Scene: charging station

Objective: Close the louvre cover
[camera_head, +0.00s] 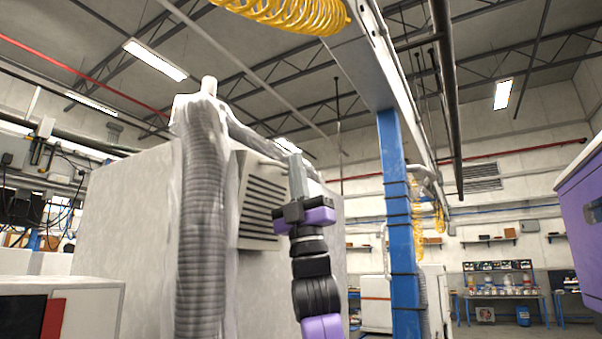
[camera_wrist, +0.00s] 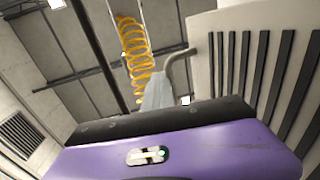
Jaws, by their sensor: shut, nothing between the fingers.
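The louvre cover (camera_head: 262,208) is a pale panel with dark horizontal slats. In the head view it stands out from the side of a big pale cabinet (camera_head: 130,225); its exact opening angle is hard to judge. In the wrist view its slatted face (camera_wrist: 262,65) fills the right side, with a curved grey handle (camera_wrist: 178,62) at its edge. My gripper (camera_head: 291,152) is shut and empty, pointing up in front of the cover's right part. In the wrist view my gripper (camera_wrist: 158,92) is close to the handle; I cannot tell whether they touch.
A ribbed grey hose (camera_head: 202,230) hangs left of the cover. A blue post (camera_head: 398,220) stands right of my arm. A yellow coiled hose (camera_head: 285,12) hangs overhead. A purple machine (camera_head: 582,215) is at the far right. Open floor lies behind the post, towards a workbench (camera_head: 500,294).

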